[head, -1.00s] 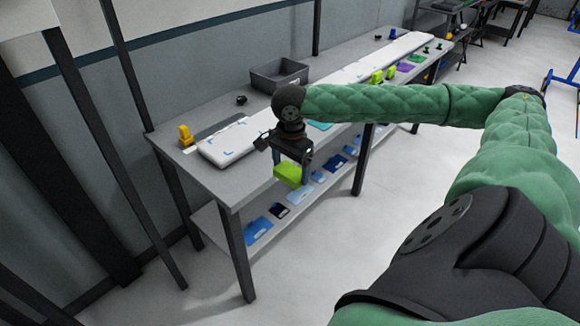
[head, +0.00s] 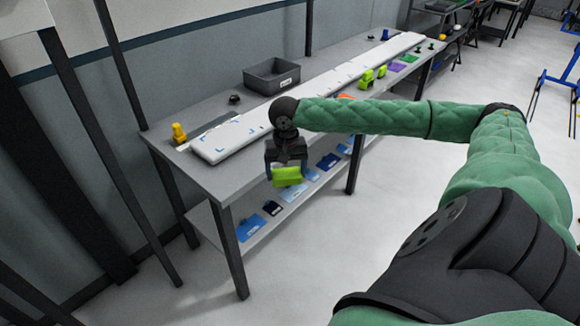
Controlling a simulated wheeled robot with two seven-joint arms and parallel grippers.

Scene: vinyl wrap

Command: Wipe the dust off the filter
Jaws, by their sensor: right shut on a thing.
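My right gripper (head: 287,166) hangs beside the near long edge of the table, fingers pointing down. It is shut on a bright green block (head: 287,176), which may be a wiping tool. The block is off the table surface, in front of the edge. A long white panel (head: 232,140) with blue corner marks lies on the table behind the gripper; I cannot tell whether it is the filter. No dust can be made out at this size. My left gripper is not in view.
The grey table (head: 192,170) holds a grey bin (head: 272,77), a yellow object (head: 179,133) and a small black object (head: 235,99). More green tools (head: 367,78) stand farther along. Blue pieces (head: 251,228) lie on the lower shelf. The floor in front is clear.

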